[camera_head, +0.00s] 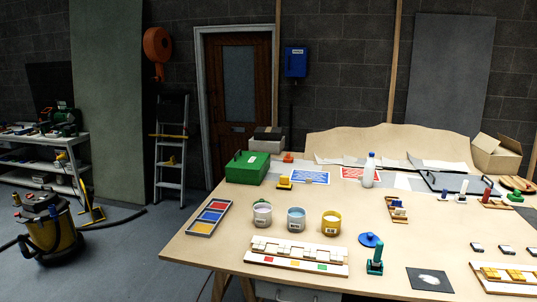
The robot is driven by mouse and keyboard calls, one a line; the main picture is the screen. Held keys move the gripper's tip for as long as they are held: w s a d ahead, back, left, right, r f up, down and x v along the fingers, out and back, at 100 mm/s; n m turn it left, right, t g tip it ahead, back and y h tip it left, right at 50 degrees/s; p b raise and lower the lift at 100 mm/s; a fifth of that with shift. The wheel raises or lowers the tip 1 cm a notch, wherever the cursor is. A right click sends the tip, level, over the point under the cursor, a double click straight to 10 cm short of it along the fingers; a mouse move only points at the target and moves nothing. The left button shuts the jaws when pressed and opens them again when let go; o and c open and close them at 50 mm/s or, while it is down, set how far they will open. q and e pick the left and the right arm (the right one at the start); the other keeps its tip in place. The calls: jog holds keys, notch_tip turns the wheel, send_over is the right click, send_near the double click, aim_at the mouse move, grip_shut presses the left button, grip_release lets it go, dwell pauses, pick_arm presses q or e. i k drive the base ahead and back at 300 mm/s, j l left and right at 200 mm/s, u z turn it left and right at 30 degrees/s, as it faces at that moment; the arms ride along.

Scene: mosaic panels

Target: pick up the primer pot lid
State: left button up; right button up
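A blue round lid with a small raised knob (370,240) lies flat on the wooden worktable (210,255), right of the pots. It is the only loose lid I can make out. Three pots stand in a row to its left: a pale grey one (262,217), a light blue one (296,222) and a yellow one (331,226). Each has a small label on its front. The labels are too small to read, so I cannot tell which is the primer pot. Neither of my grippers is in view.
A green block tool (375,262) stands close below the lid. A long white rack (297,254) with coloured squares lies in front of the pots. A dark square panel (428,279) is at the lower right. A white bottle (369,172) stands behind.

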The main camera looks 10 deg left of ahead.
aim_at(261, 200)
jog(key=j, duration=0.8)
jog(key=i+j, duration=0.1)
jog(key=j, duration=0.75)
jog(key=i+j, duration=0.15)
jog(key=j, duration=0.25)
jog(key=i+j+z, duration=0.1)
jog(key=j, duration=0.3)
jog(key=i+j, duration=0.15)
jog(key=j, duration=0.25)
jog(key=i+j+z, duration=0.1)
jog(key=j, duration=0.3)
jog(key=i, duration=0.05)
